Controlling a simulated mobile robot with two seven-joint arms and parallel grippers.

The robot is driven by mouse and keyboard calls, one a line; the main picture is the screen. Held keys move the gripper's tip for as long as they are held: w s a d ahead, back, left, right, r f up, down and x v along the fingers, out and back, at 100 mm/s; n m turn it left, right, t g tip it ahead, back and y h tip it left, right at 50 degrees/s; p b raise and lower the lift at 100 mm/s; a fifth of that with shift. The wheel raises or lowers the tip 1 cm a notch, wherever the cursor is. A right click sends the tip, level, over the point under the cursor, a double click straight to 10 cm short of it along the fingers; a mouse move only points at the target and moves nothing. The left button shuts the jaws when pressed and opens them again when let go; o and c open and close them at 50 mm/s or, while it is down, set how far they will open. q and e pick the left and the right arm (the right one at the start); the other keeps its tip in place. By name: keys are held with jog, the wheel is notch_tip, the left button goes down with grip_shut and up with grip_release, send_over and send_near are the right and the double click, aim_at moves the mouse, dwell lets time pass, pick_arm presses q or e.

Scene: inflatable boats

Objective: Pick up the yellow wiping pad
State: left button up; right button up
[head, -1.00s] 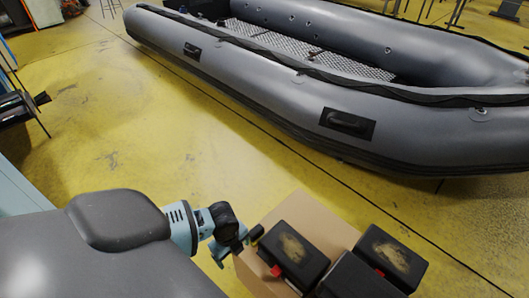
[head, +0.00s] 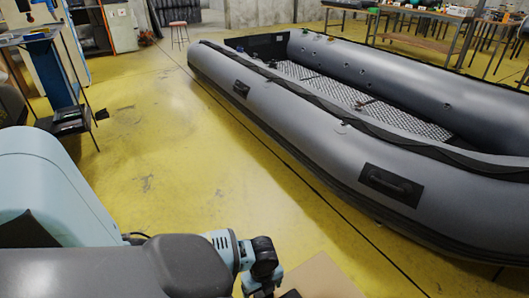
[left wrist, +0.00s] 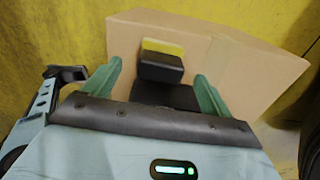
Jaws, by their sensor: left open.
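The yellow wiping pad (left wrist: 163,47) shows in the left wrist view as a small yellow strip along the far edge of a black block (left wrist: 160,68). The block is over a cardboard box (left wrist: 245,75). My left gripper (left wrist: 158,72) is open, with one green finger on either side of the block. The pad lies between the finger lines, a little beyond the tips. I cannot tell the gap or any contact. In the head view the pad and the left fingertips are out of frame. My right gripper is in neither view.
A large grey inflatable boat (head: 330,150) fills the right of the head view. The cardboard box's corner (head: 322,280) shows at the bottom edge. A red-topped stool (head: 178,25) and a workbench (head: 425,12) stand far back.

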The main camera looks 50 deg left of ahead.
aim_at(263, 296)
pick_arm(q)
notch_tip(263, 296, down, 4)
jog(key=shift+f+b, duration=0.15)
jog(key=shift+b, duration=0.8)
jog(key=shift+f, duration=0.4)
jog(key=c, duration=1.1)
